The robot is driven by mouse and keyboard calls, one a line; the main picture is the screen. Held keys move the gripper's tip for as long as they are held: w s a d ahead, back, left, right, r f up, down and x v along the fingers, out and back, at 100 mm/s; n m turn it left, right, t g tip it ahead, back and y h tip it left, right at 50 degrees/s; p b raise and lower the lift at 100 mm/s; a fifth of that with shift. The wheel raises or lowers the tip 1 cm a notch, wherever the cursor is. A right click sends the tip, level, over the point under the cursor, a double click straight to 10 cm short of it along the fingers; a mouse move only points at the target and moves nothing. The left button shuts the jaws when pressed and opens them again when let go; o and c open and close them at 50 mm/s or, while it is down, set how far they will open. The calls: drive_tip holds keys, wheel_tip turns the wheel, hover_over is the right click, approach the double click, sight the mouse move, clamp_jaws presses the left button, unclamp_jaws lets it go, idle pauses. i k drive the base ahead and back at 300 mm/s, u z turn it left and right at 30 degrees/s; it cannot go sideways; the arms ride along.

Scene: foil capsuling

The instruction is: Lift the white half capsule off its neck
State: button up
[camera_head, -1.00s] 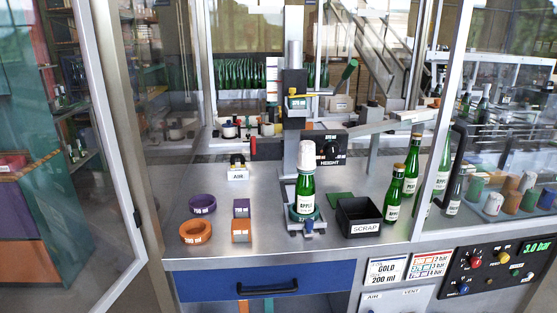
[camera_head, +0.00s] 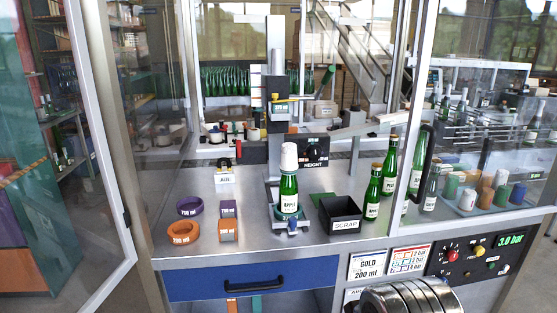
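The white half capsule (camera_head: 289,157) sits over the neck of a green bottle (camera_head: 288,192) labelled APPLE. The bottle stands upright in a holder at the foot of the capsuling machine's column (camera_head: 275,108), in the middle of the steel worktop. The capsule covers the neck top, so the mouth beneath it is hidden. My gripper is not in view. A ribbed metal part at the bottom right edge looks like a piece of my arm, well apart from the bottle.
A black SCRAP bin (camera_head: 340,224) stands right of the bottle, with green bottles (camera_head: 373,192) behind it. An open glass door (camera_head: 70,150) and a door frame with handle (camera_head: 421,162) flank the worktop.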

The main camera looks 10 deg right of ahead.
sight(288, 165)
drive_tip(key=z, duration=0.05)
drive_tip(key=i, duration=1)
drive_tip(key=u, duration=0.05)
